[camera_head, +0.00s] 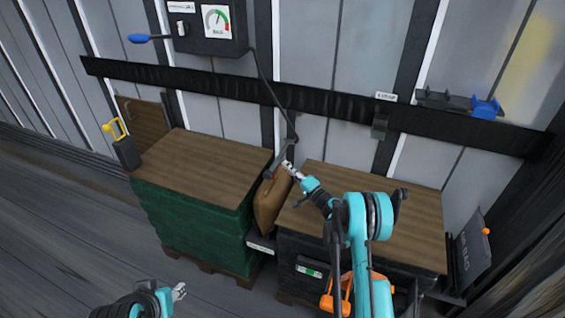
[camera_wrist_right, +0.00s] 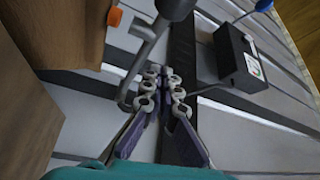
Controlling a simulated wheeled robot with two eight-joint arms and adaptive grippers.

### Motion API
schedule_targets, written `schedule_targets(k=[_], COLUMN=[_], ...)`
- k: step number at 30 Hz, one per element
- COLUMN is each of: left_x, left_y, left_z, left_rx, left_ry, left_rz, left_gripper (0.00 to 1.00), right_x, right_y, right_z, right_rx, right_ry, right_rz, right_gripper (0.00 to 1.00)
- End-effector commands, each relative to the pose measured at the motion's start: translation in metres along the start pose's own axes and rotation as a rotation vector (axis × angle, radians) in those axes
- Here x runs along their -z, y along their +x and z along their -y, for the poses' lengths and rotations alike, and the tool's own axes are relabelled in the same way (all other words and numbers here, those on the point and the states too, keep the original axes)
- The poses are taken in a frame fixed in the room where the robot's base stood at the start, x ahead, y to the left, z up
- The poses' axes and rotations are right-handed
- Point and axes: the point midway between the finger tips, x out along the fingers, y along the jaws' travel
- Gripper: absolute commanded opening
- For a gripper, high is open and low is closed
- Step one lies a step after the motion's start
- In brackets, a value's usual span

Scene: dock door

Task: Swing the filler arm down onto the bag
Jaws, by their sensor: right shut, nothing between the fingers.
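The brown bag (camera_head: 268,208) stands upright in the gap between two loaded pallets. The grey filler arm (camera_head: 284,157) is above the bag's top, with a dark hose running up from it to the gauge box (camera_head: 190,32). My right gripper (camera_head: 288,167) is shut and empty, close beside the filler arm. In the right wrist view its fingertips (camera_wrist_right: 163,82) are together next to the bent grey rod of the filler arm (camera_wrist_right: 143,62); I cannot tell whether they touch. My left gripper (camera_head: 179,291) is low at the bottom left, away from everything; its jaw state is unclear.
A green-wrapped load (camera_head: 190,215) stands left of the bag and a dark-wrapped load with a wooden top (camera_head: 415,228) stands right. A black rail (camera_head: 345,108) crosses the wall behind. A blue-tipped lever (camera_head: 139,39) sticks out from the gauge box. Floor at lower left is clear.

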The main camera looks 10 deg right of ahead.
Motion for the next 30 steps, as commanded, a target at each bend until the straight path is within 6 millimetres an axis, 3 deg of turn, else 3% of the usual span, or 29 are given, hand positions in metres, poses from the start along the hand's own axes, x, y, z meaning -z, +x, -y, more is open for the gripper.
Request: schedule_targets(k=[6, 12, 30], left_x=[0.000, 0.000, 0.000], left_y=[0.000, 0.000, 0.000], left_z=[0.000, 0.000, 0.000], left_rx=[0.000, 0.000, 0.000], left_ry=[0.000, 0.000, 0.000], left_rz=[0.000, 0.000, 0.000], left_gripper=[0.40, 0.40, 0.40], right_x=[0.001, 0.000, 0.000], right_y=[-0.048, -0.073, -0.079], right_z=[0.000, 0.000, 0.000], right_rx=[-0.001, -0.001, -0.001], right_ry=[0.000, 0.000, 0.000], right_rz=[-0.002, -0.001, 0.001], right_gripper=[0.00, 0.00, 0.00])
